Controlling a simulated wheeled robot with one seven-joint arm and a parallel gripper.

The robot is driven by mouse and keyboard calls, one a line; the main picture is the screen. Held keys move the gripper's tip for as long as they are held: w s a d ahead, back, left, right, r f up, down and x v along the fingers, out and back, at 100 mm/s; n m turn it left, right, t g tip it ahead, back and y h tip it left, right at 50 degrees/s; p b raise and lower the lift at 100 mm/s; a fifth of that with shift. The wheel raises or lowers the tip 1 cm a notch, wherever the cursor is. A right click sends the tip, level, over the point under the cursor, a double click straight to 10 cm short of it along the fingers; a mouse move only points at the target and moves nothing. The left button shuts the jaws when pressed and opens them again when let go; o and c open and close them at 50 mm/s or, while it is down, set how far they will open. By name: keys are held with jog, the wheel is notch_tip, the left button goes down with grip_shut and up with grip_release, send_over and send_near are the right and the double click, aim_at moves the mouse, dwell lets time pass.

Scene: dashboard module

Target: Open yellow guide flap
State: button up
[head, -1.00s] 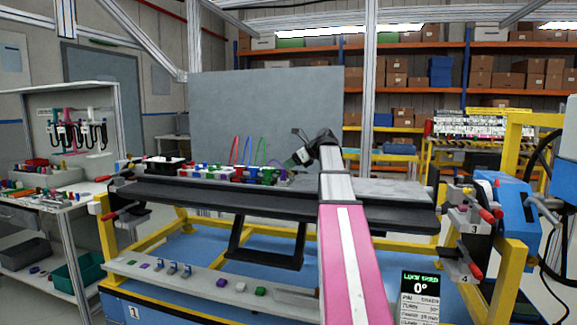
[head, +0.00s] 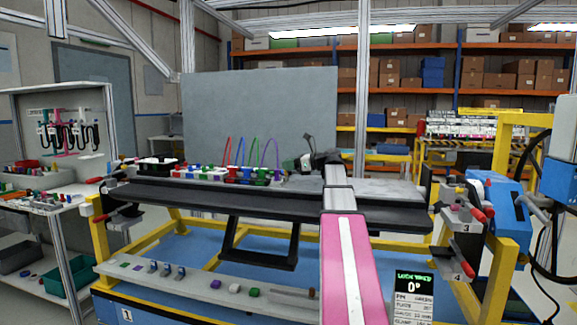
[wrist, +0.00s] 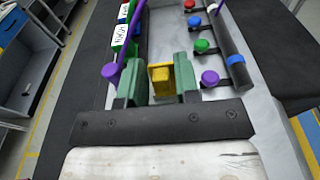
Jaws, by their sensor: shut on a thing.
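The yellow guide flap (wrist: 161,79) shows in the wrist view as a small yellow block between two upright green pieces. My gripper (wrist: 158,90) has its fingers on either side of it, at the ends of a dark crossbar, and is shut on it. The exact contact faces are partly hidden. In the head view my gripper (head: 306,162) is small and low over the far side of the board, near the coloured connectors (head: 235,173). The yellow flap cannot be made out in the head view.
Purple, green, blue and red round pegs (wrist: 201,46) stand close to the right of my gripper in the wrist view. A labelled connector row (wrist: 121,32) and purple cable lie at the left. A dark rail (head: 200,197) crosses the bench front. A status display (head: 413,290) reads 0°.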

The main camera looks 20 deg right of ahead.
jog(key=o, duration=0.7)
jog(key=shift+d, duration=0.1)
jog(key=v, duration=1)
jog(key=shift+s+d+r, duration=0.1)
jog(key=shift+s+d, duration=0.15)
jog(key=shift+d, duration=0.05)
